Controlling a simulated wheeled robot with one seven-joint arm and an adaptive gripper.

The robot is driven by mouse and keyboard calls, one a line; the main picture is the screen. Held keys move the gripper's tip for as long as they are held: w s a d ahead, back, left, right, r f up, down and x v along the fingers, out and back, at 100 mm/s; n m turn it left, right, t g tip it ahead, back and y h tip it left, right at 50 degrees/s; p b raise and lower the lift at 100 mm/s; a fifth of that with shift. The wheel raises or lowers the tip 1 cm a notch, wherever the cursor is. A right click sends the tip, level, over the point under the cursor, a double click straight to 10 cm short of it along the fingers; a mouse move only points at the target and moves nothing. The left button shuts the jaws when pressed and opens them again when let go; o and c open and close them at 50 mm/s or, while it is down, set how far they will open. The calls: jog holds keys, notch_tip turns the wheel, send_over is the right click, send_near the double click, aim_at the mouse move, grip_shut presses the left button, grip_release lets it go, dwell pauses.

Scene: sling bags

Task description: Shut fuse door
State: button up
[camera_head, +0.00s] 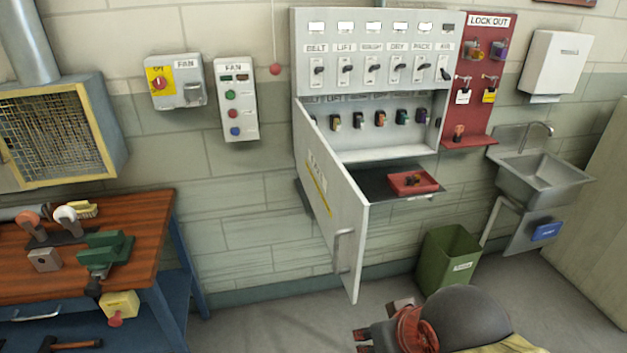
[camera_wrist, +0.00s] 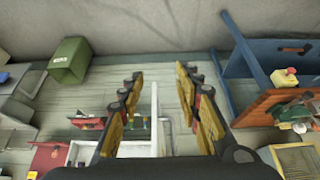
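The white fuse door (camera_head: 325,195) stands wide open, swung out from the left side of the fuse cabinet (camera_head: 370,52). It has a yellow stripe, lettering and a grey handle (camera_head: 343,250) near its free edge. Several coloured fuses (camera_head: 380,119) show in the open compartment. My gripper (camera_head: 362,342) is low in the head view, below and to the right of the door's free edge, apart from it. In the wrist view my gripper (camera_wrist: 160,75) has its fingers spread with nothing held. The door (camera_wrist: 154,125) shows edge-on between and beyond them, with its handle (camera_wrist: 166,125) beside it.
A shelf (camera_head: 385,178) with a red tray (camera_head: 413,182) juts out below the compartment. A green bin (camera_head: 447,262) stands on the floor to the right, near a sink (camera_head: 540,175). A workbench (camera_head: 85,240) is at left. The floor between bench and bin is clear.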

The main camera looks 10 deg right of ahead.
jog(key=shift+r, duration=0.2)
jog(key=shift+c, duration=0.6)
jog(key=a+r+p, duration=0.1)
jog(key=r+p, duration=0.1)
jog(key=p, duration=0.2)
jog(key=w+a+r+n+g+p, duration=0.1)
jog(key=r+p, duration=0.2)
jog(key=p, duration=0.1)
jog(key=w+a+r+g+p, duration=0.1)
jog(key=r+p, duration=0.1)
jog(key=p, duration=0.3)
jog(key=shift+r, duration=0.3)
grip_shut()
jog(key=w+a+r+n+g+h+p, duration=0.1)
jog(key=w+a+r+n+g+p, duration=0.15)
jog(key=w+r+n+p, duration=0.45)
jog(key=w+a+r+n+g+h+p, duration=0.1)
jog(key=w+a+r+n+h+p, duration=0.15)
jog(key=w+n+p, duration=0.65)
jog(key=s+d+f+n+p, duration=0.1)
jog(key=d+f+p, duration=0.4)
jog(key=f, duration=0.5)
jog(key=shift+s+d+y+p, duration=0.3)
jog(key=shift+s+d+y, duration=0.1)
jog(key=shift+s, duration=0.25)
